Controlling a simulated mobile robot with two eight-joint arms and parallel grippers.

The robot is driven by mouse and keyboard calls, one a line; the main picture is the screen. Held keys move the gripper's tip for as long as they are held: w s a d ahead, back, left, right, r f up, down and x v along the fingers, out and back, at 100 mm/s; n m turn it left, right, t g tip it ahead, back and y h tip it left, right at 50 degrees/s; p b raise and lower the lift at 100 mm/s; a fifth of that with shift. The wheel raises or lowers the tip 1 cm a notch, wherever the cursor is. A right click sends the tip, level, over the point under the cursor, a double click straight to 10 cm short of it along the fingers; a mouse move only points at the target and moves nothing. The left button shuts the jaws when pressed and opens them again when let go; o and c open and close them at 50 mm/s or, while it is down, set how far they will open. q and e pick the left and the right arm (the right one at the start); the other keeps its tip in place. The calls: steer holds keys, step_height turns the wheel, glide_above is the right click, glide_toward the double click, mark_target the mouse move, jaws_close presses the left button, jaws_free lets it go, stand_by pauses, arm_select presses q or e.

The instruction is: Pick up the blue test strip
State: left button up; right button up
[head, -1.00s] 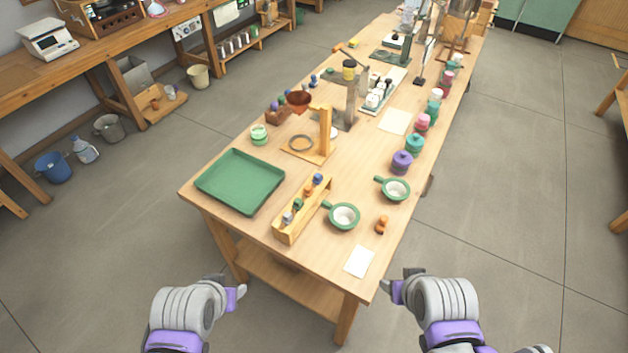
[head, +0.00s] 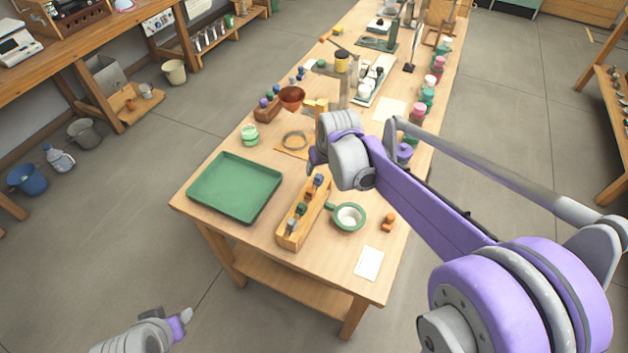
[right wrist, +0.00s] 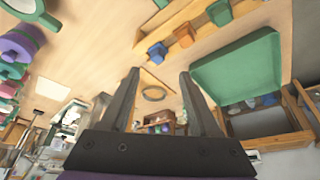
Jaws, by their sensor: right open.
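No blue test strip can be made out for certain. A wooden rack (head: 289,236) near the table's front holds several small items with coloured tops. Its blue-topped item (head: 319,180) is at the far end; it also shows in the right wrist view (right wrist: 157,52). My right gripper (head: 314,160) is above the table, just beyond that end, partly hidden by its wrist. In the right wrist view, its two dark fingers (right wrist: 159,75) are apart with nothing between them. My left gripper (head: 186,316) is off the table at bottom left; its jaw opening is unclear.
A green tray (head: 236,187) lies left of the rack. A green-handled bowl (head: 349,217), an orange piece (head: 389,223) and a white sheet (head: 369,263) lie to the right. A wooden stand with a ring (head: 294,140) is beyond the rack. My right arm hides part of the table's right side.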

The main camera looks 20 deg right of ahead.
mark_target(319, 176)
steer(key=x, duration=0.6)
steer(key=shift+d+f, duration=0.2)
steer(key=shift+f, duration=0.2)
jaws_close()
